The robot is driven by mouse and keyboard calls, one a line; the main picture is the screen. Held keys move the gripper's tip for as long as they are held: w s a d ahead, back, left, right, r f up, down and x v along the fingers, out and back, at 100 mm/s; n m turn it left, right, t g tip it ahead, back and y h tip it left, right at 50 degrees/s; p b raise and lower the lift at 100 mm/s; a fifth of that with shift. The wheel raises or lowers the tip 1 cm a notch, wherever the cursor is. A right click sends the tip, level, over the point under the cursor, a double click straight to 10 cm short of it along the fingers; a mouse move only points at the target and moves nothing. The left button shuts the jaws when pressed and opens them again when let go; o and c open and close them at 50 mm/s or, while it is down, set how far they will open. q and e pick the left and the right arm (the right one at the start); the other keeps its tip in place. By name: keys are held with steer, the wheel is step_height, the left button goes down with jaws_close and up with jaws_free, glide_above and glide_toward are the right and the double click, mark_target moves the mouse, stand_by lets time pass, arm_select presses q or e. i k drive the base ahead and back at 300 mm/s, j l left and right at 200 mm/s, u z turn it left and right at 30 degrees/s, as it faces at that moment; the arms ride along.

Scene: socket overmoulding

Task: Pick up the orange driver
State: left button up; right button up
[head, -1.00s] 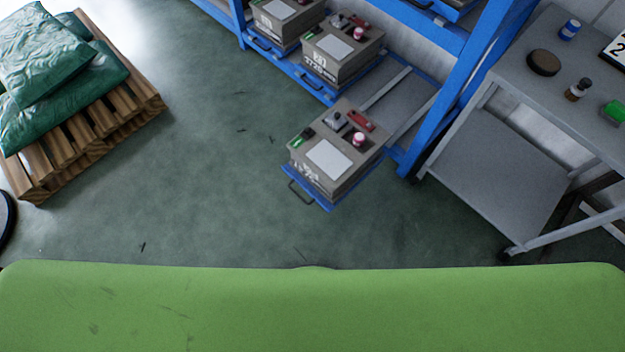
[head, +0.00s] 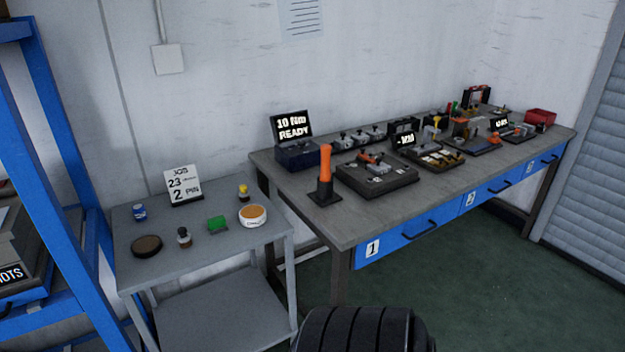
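The orange driver (head: 325,165) stands upright in a dark square stand (head: 325,196) at the near left corner of the long workbench (head: 349,227). Its whole orange upper part shows and nothing covers it. Neither of my grippers shows in the head view. A dark ribbed rounded shape (head: 365,330) at the bottom edge looks like a part of my own body, though I cannot be sure.
A box with a "10 Nm READY" display (head: 292,128) stands behind the driver. A dark fixture (head: 377,180) sits right of it. A grey side table (head: 160,272) with small containers stands left. A blue rack (head: 60,150) is at far left. Green floor (head: 470,270) is open in front.

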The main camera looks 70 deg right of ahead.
mark_target(326, 148)
steer(key=k+z, duration=0.1)
steer(key=z, duration=2.3)
